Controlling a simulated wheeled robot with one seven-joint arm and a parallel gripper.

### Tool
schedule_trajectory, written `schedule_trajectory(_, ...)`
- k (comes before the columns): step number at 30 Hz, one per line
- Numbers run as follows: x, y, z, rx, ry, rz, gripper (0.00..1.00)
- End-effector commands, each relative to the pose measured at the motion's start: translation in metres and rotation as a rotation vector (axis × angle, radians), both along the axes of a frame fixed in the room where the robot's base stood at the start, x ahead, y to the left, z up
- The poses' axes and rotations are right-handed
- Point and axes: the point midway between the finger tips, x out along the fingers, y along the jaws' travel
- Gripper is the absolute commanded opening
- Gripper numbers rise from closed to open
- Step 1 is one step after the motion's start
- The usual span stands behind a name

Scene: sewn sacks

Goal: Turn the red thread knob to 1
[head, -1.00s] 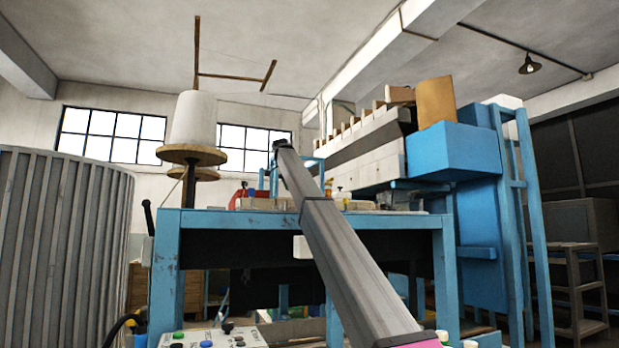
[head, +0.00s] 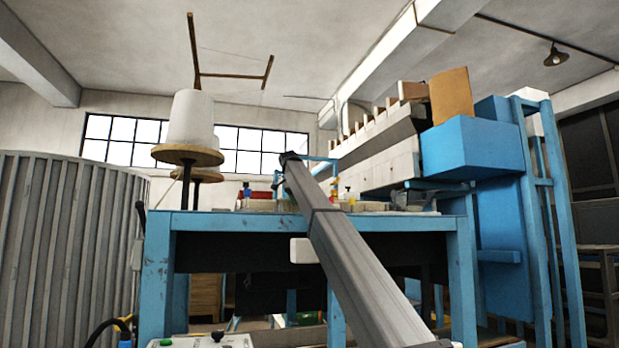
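I cannot make out a red thread knob or any numbers for certain. A small red thing (head: 262,195) shows on the blue table, left of my arm's far end, too small to identify. My grey arm crosses the view from lower right up to a dark end (head: 290,158) above the table. My gripper's fingers cannot be made out there. A grey control panel (head: 238,341) with a green and a dark knob shows at the bottom edge, mostly cut off.
The blue table (head: 390,223) holds several small bottles and boxes. A white thread cone (head: 190,118) stands on a wooden disc at left. A grey ribbed drum (head: 60,250) fills the left side. Blue machine framing (head: 500,190) stands at right.

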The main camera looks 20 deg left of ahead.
Motion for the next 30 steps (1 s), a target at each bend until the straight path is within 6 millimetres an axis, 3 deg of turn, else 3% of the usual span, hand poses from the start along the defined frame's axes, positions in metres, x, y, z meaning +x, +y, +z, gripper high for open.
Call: schedule_trajectory(30,0.0017,-0.0065,-0.0001,0.001,0.000,1.119,0.51)
